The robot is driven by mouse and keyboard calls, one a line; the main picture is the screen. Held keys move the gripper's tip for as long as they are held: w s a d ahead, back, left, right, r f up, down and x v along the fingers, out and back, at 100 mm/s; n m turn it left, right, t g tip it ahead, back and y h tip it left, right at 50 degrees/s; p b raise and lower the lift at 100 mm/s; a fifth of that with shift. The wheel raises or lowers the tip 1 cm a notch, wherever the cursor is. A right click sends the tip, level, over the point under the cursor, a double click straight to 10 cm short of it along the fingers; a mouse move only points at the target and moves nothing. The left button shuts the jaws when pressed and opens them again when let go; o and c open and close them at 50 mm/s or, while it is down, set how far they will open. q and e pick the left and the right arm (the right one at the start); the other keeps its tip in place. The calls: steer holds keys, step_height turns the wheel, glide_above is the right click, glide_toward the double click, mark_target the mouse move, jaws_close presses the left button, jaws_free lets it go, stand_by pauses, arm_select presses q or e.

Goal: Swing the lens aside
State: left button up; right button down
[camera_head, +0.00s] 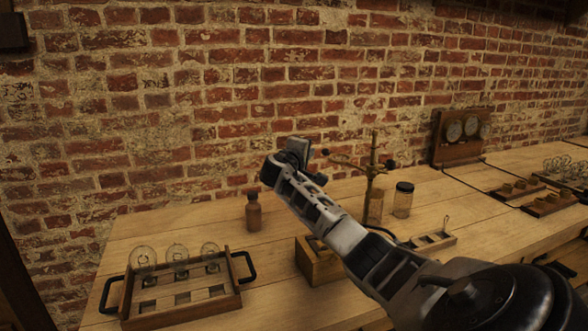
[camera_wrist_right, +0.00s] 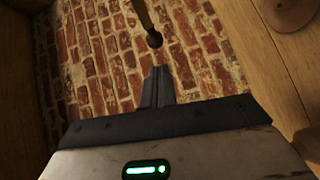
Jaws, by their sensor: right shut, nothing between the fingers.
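A brass stand (camera_head: 373,170) rises from the table behind my right forearm. Its cross arm reaches left and ends in a dark knob (camera_head: 325,152); another dark knob is at its right. No lens glass can be made out; part of the stand is hidden by my arm. My right gripper (camera_head: 298,146) is shut and empty, raised just left of the left knob. In the right wrist view, the shut fingers (camera_wrist_right: 158,84) point toward a dark-tipped rod (camera_wrist_right: 154,38), with a small gap in the picture. My left gripper is not in view.
A wooden tray (camera_head: 185,309) with glass globes stands front left. A brown bottle (camera_head: 253,213), a wooden box (camera_head: 312,270) and a dark-lidded jar (camera_head: 403,200) stand around my arm. A gauge panel (camera_head: 461,147) is at the wall. Bare tabletop lies at the back left.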

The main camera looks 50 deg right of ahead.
arm_select(q)
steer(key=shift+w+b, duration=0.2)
steer(key=shift+b, duration=0.25)
arm_select(e)
steer(key=w+v, duration=0.1)
steer(key=v, duration=1)
steer(key=shift+a, duration=0.2)
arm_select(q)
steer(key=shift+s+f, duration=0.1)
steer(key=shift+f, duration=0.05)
